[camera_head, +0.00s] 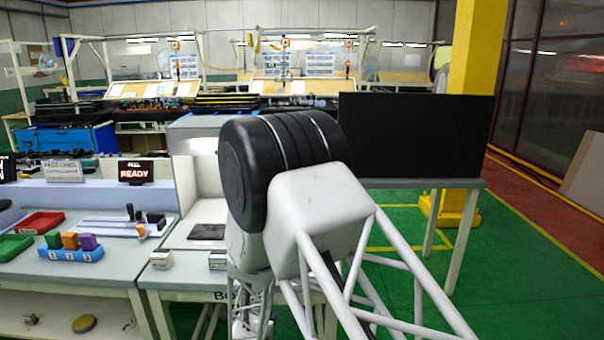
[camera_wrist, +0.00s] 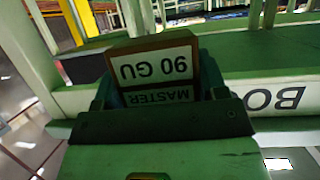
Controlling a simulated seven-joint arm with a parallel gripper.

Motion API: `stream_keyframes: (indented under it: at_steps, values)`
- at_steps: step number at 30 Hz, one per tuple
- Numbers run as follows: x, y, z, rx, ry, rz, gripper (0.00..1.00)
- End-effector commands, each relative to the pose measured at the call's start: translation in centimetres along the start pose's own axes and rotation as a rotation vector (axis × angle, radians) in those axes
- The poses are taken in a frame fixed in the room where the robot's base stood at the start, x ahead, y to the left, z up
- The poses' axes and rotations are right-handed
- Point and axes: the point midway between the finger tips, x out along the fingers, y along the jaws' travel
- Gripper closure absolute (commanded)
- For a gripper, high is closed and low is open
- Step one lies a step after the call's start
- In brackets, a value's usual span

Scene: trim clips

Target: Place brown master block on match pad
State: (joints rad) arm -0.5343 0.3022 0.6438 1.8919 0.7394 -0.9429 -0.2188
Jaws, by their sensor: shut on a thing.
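In the wrist view my gripper (camera_wrist: 160,88) is shut on the brown master block (camera_wrist: 150,45). Its white labels read "90 GU" and "MASTER", upside down in the picture. The block sits between the two green-lit fingers. In the head view my arm covers the middle, and the gripper and block cannot be made out. A flat dark pad (camera_head: 207,232) lies on the white bench top left of my arm; I cannot tell whether it is the match pad. No pad is clearly visible beneath the block in the wrist view.
A blue holder (camera_head: 70,254) with green, orange and purple blocks stands on the left bench, near a red tray (camera_head: 40,222) and a green tray (camera_head: 14,246). Small boxes (camera_head: 161,260) sit at the bench's front edge. A large black panel (camera_head: 415,135) stands right of my arm.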

Motion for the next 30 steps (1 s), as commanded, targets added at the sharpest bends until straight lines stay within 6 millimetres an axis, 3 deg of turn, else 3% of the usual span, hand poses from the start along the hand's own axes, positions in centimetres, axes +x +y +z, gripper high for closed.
stream_keyframes:
  at_steps: [15,30]
  values:
    - [5.8,12.2,7.9,0.02,-0.003,0.055,0.6]
    - [7.9,22.4,15.7,0.035,-0.004,0.09,0.6]
